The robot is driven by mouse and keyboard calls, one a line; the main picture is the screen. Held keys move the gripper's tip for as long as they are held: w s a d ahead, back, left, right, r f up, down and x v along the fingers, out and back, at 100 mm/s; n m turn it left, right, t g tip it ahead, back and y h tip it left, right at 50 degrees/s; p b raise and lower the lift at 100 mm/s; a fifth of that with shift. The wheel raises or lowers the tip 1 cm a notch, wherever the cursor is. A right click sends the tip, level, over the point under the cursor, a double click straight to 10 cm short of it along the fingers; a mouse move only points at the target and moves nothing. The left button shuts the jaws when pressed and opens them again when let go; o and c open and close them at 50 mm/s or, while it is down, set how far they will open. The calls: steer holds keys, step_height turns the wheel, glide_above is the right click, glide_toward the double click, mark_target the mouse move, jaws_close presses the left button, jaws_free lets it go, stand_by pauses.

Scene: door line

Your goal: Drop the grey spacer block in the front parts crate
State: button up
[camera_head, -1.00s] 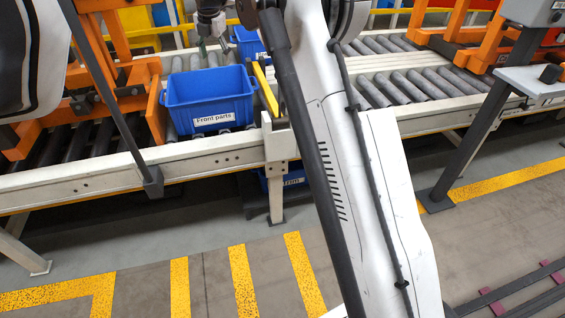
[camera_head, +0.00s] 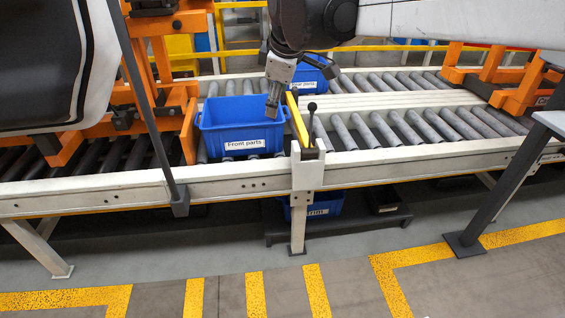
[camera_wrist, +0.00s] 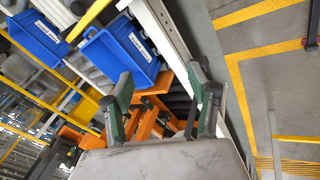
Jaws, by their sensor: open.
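The front parts crate (camera_head: 238,128) is a blue open bin labelled "Front parts", standing on the roller conveyor. It also shows tilted at the upper middle of the wrist view (camera_wrist: 118,55). My gripper (camera_head: 272,112) points down at the crate's right side in the head view; whether it is over the inside or the rim I cannot tell. In the wrist view its green-padded fingers (camera_wrist: 161,78) are spread apart with nothing between them. I cannot make out the grey spacer block in any view; much of the crate floor is hidden.
A yellow bar (camera_head: 297,122) and a black-knobbed lever (camera_head: 312,118) stand just right of the crate. A second blue crate (camera_head: 308,75) is behind. Orange frames (camera_head: 165,75) flank the left. Another blue crate (camera_head: 318,205) sits below the conveyor. Rollers to the right are bare.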

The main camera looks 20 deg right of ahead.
steer(key=s+f+m+t, duration=0.1)
steer(key=s+f+m, duration=0.4)
steer(key=s, duration=0.6)
steer(key=s+f+m, duration=0.6)
steer(key=s, duration=0.5)
steer(key=shift+a+f+t, duration=0.25)
steer(key=shift+t, duration=0.15)
steer(key=shift+r, duration=0.1)
step_height(320, 180, up, 5)
steer(key=p, duration=0.5)
steer(key=shift+r+p, duration=0.2)
steer(key=shift+p, duration=0.1)
